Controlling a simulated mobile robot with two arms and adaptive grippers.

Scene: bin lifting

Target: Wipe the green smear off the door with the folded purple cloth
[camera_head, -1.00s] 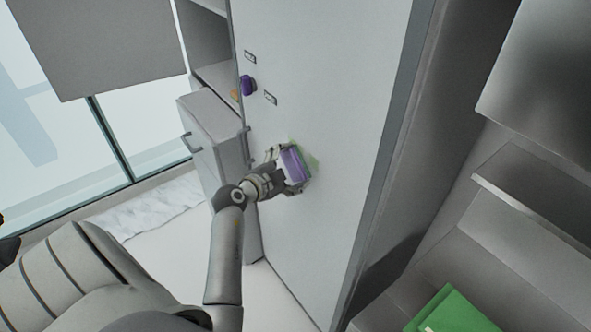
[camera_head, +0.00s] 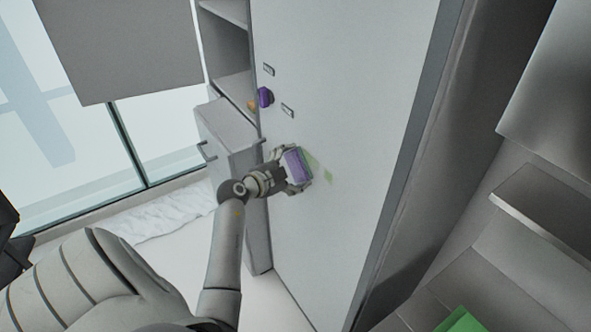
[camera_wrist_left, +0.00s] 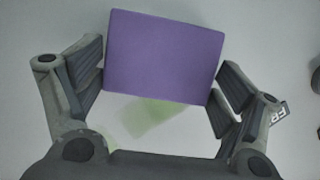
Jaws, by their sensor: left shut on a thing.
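The folded purple cloth (camera_head: 298,165) is a flat rectangular pad held at the pale grey door (camera_head: 345,110). My left gripper (camera_head: 296,170) is shut on it, with a finger at each side. In the left wrist view the cloth (camera_wrist_left: 164,55) spans between the fingers, its broad face toward the camera. The faint green smear (camera_head: 328,176) is on the door just right of the cloth, with another pale patch by the cloth's upper right edge. In the left wrist view a green streak (camera_wrist_left: 152,117) lies below the cloth. The cloth may hide more of it. My right gripper is not in view.
A purple knob (camera_head: 265,97) and small labels are on the door, up and left of the cloth. A grey cabinet (camera_head: 230,150) with a handle stands left of the door. Steel shelving (camera_head: 545,215) and a green object (camera_head: 463,321) are at the right.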

